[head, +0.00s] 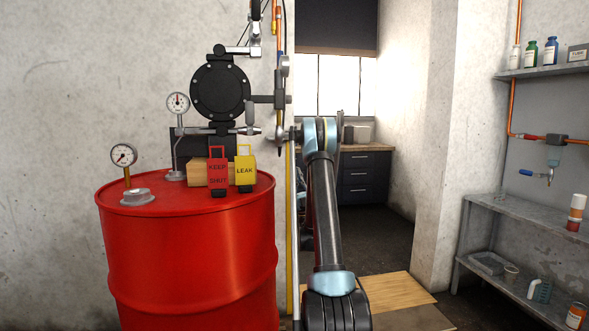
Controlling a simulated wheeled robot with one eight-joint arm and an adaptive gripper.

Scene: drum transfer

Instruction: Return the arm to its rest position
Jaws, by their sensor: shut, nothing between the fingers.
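My arm rises from the bottom of the head view, with a dark link and pale blue joint covers, up to a joint in front of the doorway. I cannot make out my gripper or its fingers; the end of the arm is not clearly shown. To the left, a red drum (188,255) stands upright with a red KEEP SHUT tag (218,172) and a yellow LEAK tag (245,170) on its top. A black round pump (220,90) is mounted behind and above the drum.
Two gauges, the lower (124,155) and upper (178,103), stand at the drum. A pale vertical pipe (295,230) runs close left of my arm. Shelves (535,220) with bottles line the right wall. Wooden boards (400,292) lie on the floor; a cabinet (367,175) stands beyond the doorway.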

